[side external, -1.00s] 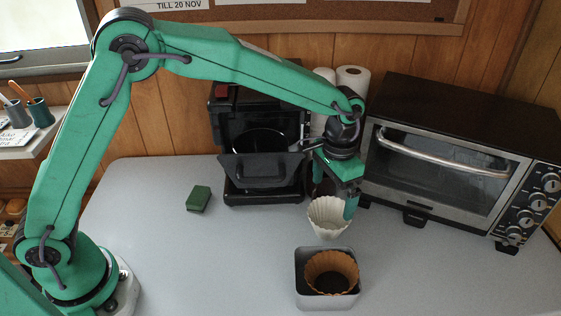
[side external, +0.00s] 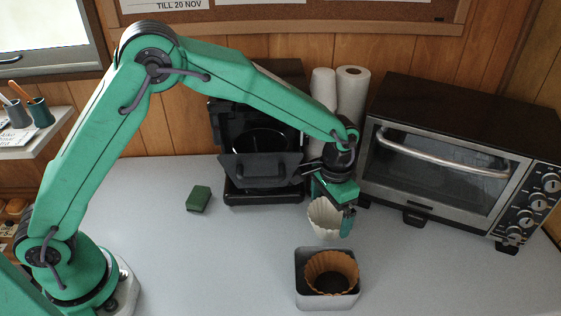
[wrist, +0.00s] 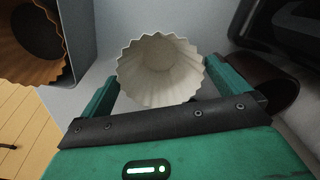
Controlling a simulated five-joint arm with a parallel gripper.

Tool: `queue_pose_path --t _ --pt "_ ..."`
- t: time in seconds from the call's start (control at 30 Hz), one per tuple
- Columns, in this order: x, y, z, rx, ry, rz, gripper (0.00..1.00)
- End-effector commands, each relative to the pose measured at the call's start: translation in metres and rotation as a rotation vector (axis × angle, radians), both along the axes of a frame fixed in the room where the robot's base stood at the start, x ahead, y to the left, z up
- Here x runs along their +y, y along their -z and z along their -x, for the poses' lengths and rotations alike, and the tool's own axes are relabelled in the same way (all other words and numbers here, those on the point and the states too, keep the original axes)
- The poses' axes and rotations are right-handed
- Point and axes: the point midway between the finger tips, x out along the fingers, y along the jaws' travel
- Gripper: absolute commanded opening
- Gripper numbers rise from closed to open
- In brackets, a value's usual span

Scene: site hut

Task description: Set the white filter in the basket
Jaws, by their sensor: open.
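The white fluted filter (side external: 323,220) stands upright on the grey table, in front of the black coffee machine and left of the oven. My gripper (side external: 334,206) is down at it, with one green finger on its right side; the other finger is mostly hidden. In the wrist view my gripper (wrist: 165,85) is open, one finger on each side of the filter (wrist: 160,70). I cannot tell whether they touch it. The black basket (side external: 262,141) appears to be the round holder in the machine, above its lowered front flap (side external: 265,170).
A grey square tin (side external: 300,272) holding a brown filter (side external: 345,262) with dark contents stands in front. A dark brown round object (wrist: 268,82) is close to the right finger. A green sponge (side external: 199,199), the oven (side external: 450,165) and paper rolls (side external: 352,95) stand around. The table's left side is clear.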

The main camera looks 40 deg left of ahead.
Motion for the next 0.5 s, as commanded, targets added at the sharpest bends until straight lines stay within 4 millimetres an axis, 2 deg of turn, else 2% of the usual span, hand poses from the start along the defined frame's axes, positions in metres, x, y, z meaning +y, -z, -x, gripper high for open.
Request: queue_pose_path --t 0.37,0.5 --pt "0.0000 -0.0004 0.0000 0.000 0.000 0.000 1.00" --pt "0.0000 -0.0004 0.0000 0.000 0.000 0.000 0.74"
